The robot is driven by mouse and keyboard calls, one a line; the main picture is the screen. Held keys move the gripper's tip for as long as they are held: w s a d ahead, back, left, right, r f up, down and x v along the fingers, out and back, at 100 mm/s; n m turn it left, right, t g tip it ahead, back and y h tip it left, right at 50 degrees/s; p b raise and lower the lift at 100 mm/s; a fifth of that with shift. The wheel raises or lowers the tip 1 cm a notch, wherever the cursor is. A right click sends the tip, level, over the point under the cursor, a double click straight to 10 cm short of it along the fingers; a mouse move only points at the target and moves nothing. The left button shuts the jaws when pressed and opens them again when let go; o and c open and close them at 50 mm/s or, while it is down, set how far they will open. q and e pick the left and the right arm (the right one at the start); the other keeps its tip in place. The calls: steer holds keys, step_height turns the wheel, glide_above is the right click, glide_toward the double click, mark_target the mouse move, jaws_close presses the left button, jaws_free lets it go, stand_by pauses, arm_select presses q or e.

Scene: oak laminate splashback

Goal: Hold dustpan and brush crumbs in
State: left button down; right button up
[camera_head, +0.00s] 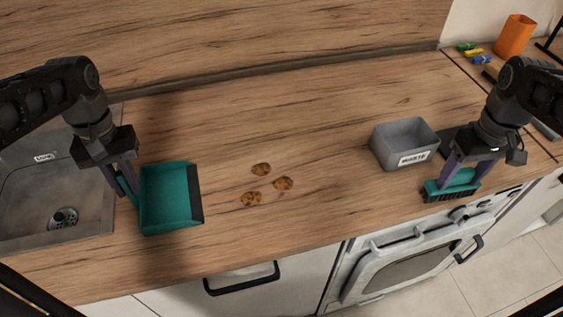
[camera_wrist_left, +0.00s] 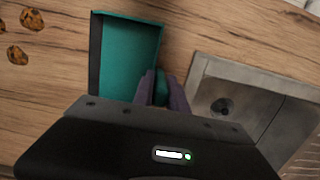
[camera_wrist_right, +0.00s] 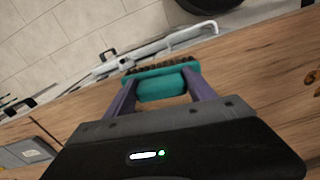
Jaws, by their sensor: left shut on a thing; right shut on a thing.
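A teal dustpan (camera_head: 168,196) with a dark lip facing right is at the left of the counter; it also shows in the left wrist view (camera_wrist_left: 128,55). My left gripper (camera_head: 127,190) is shut on its handle. Three brown crumbs (camera_head: 262,169) lie on the counter to the right of the lip, apart from it. My right gripper (camera_head: 462,178) is shut on a teal brush (camera_head: 453,186) with dark bristles, near the counter's front edge, well right of the crumbs. The brush also shows in the right wrist view (camera_wrist_right: 160,82). Whether its bristles touch the counter is unclear.
A grey bin (camera_head: 405,143) with a label stands between the crumbs and my right gripper. A sink (camera_head: 60,195) is at the far left. An orange cup (camera_head: 515,36) and small coloured items are at the back right. An oven (camera_head: 415,262) is below the front edge.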

steer(key=a+n, duration=0.3)
steer(key=s+a+n, duration=0.1)
steer(key=a+n, duration=0.2)
steer(key=a, duration=0.1)
steer(key=shift+s+n, duration=0.2)
steer(key=shift+n, duration=0.2)
steer(key=w+a+r+n, duration=0.1)
steer(key=a+n, duration=0.2)
steer(key=a, duration=1.2)
steer(key=w+a+r+n, duration=0.1)
steer(key=a+n, duration=0.3)
steer(key=a, duration=1.2)
steer(key=shift+r, duration=0.8)
steer(key=shift+a+f, duration=0.1)
